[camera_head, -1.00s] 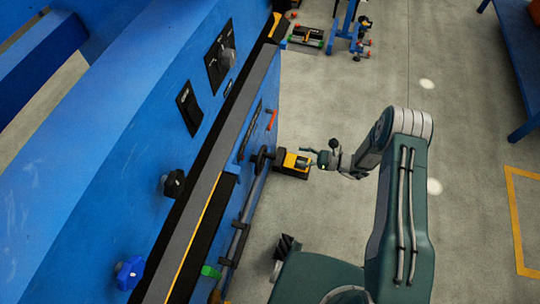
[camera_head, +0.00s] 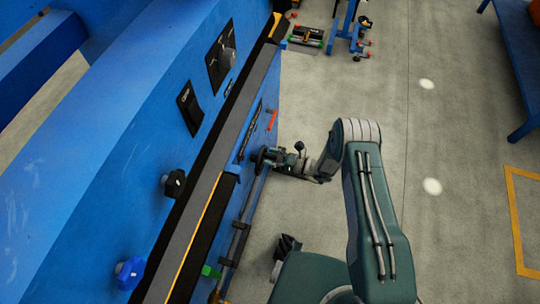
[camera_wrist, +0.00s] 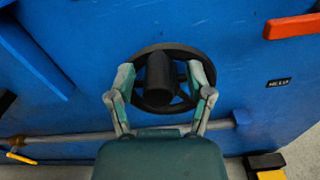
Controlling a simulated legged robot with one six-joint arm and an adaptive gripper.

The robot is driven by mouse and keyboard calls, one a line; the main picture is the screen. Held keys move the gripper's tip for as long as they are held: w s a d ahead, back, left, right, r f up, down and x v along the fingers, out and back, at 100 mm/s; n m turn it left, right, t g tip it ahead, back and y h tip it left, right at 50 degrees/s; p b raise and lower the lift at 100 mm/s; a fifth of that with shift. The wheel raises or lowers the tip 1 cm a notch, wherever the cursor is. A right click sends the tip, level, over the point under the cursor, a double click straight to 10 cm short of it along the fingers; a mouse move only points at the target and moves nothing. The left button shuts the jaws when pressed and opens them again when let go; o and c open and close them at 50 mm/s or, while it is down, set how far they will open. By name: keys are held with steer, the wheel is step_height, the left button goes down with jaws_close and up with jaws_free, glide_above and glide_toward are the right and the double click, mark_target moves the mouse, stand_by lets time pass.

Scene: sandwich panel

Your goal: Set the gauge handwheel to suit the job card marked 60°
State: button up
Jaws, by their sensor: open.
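The handwheel (camera_wrist: 160,52) is a dark round wheel with a thick hub, mounted on the blue panel. It fills the middle of the wrist view. In the head view the handwheel (camera_head: 259,160) sits on the panel's side, just left of my gripper (camera_head: 274,158). In the wrist view my gripper (camera_wrist: 160,82) is open, with one finger on each side of the hub, in front of the wheel's rim. I cannot tell whether the fingers touch it. No gauge reading or job card marked 60° can be read in these frames.
A red lever (camera_wrist: 292,26) is at the upper right of the wrist view, with a small dark label (camera_wrist: 279,83) below. A grey pipe (camera_wrist: 75,137) runs under the wheel. Dark knob (camera_head: 174,184) and blue knob (camera_head: 130,272) sit on the panel.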

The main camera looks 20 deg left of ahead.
steer(key=shift+a, duration=0.2)
jaws_close()
steer(key=shift+w, duration=0.1)
steer(key=m, duration=0.2)
steer(key=w+m, duration=0.2)
steer(key=m, duration=0.1)
steer(key=shift+w+a+f+m, duration=0.1)
steer(key=shift+w+f+m, duration=0.05)
steer(key=shift+f+m, duration=0.15)
steer(key=shift+w+a+f+m, duration=0.1)
steer(key=shift+w+f+m, duration=0.25)
steer(key=shift+m, duration=0.7)
steer(key=shift+w+f+m, duration=0.2)
steer(key=shift+w+m, duration=0.15)
steer(key=shift+m, duration=0.65)
steer(key=shift+w+a+f+m, duration=0.1)
steer(key=shift+w+f+m, duration=0.25)
steer(key=shift+m, duration=0.7)
jaws_free()
